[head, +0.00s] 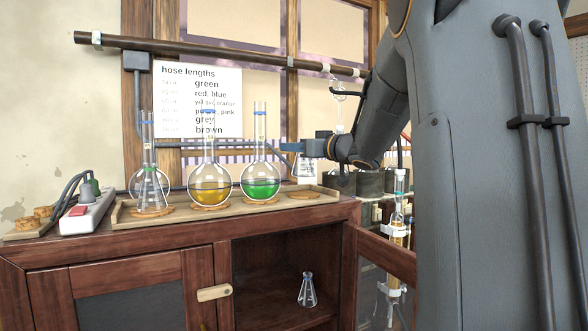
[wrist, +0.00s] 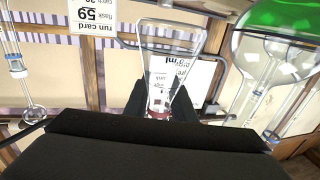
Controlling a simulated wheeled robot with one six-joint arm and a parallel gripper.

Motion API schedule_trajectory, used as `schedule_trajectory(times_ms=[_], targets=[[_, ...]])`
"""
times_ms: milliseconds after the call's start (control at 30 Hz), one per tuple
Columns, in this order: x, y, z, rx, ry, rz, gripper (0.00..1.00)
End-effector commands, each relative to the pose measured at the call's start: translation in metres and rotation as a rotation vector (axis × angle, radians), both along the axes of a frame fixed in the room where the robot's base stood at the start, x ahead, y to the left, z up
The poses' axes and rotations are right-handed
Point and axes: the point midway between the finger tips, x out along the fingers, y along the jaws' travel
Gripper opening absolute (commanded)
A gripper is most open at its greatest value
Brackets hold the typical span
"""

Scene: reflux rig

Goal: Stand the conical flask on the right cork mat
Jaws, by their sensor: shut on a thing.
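My gripper (head: 303,148) is at the right end of the tray, shut on a clear conical flask (head: 306,168) with a white label. In the wrist view the flask (wrist: 160,68) appears upside down, wide base toward the top, its neck between the dark fingers (wrist: 158,108). In the head view its base shows a little higher than the bare right cork mat (head: 303,195); I cannot tell whether it is directly over the mat or behind it. The flask looks about upright and apart from the mat.
A green-filled round flask (head: 259,187) stands just left of the bare mat, with a yellow-filled one (head: 210,190) beyond it. Clear glassware (head: 151,195) stands at the tray's left. Another small conical flask (head: 307,292) is inside the open cabinet. A glass column (head: 397,235) stands at right.

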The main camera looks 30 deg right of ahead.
Motion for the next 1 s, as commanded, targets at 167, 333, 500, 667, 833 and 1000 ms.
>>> schedule_trajectory(times_ms=[167,333,500,667,833,1000], targets=[[0.0,-0.001,-0.016,0.002,0.001,-0.001,0.01],[0.0,0.0,-0.039,0.002,0.003,0.001,0.01],[0.0,0.001,-0.048,-0.001,0.0,0.002,0.01],[0.001,0.002,-0.048,-0.001,0.0,0.003,0.01],[0.001,0.002,-0.051,0.0,0.0,0.003,0.26],[0.001,0.002,-0.05,0.0,0.0,0.003,0.42]])
